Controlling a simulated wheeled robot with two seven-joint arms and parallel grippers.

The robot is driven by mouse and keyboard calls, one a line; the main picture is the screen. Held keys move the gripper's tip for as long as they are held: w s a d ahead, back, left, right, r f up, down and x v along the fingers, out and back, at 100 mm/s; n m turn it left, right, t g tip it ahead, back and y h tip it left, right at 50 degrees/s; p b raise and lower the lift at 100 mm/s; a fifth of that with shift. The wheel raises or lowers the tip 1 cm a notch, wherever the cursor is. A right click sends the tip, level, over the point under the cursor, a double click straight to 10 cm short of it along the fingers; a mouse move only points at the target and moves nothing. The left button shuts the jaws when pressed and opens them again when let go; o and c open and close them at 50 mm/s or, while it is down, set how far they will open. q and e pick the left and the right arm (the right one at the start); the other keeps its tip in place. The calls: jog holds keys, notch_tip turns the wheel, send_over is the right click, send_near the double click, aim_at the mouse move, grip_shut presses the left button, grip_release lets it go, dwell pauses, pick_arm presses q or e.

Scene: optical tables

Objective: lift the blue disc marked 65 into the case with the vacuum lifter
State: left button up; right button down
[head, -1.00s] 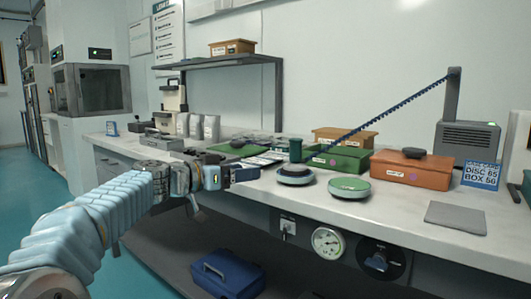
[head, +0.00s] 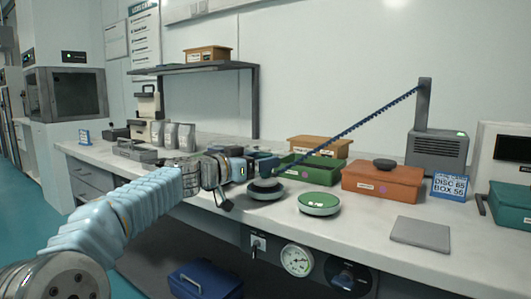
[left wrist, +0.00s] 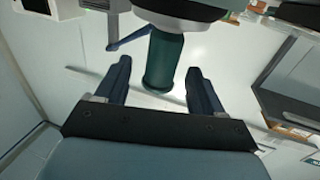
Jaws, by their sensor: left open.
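The vacuum lifter's coiled blue hose (head: 350,130) runs down from a post on a grey unit (head: 437,150) to my left gripper (head: 270,166). In the left wrist view the lifter's green handle (left wrist: 164,58) stands between the open fingers of my left gripper (left wrist: 160,78), with gaps on both sides. A dark round disc (head: 264,194) lies on the bench under the lifter; its number is not readable. A green disc (head: 319,206) lies to its right. A green case (head: 322,172) and an orange case (head: 380,188) stand behind. My right gripper is out of view.
A blue sign (head: 449,187) reads DISC 65, BOX 56. A grey pad (head: 420,234) lies at the right front, and a teal case (head: 510,205) at the right edge. A tan box (head: 318,146) stands behind. Gauges line the bench front; a blue case (head: 205,281) sits below.

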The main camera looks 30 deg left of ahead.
pick_arm(q)
jog(key=shift+x, duration=0.95)
jog(key=shift+c, duration=0.3)
jog(key=c, duration=1.2)
jog(key=o, duration=0.5)
jog(key=c, duration=0.5)
jog(key=shift+o, duration=0.2)
jog(key=shift+r+p, duration=2.5)
jog(key=shift+r, duration=1.2)
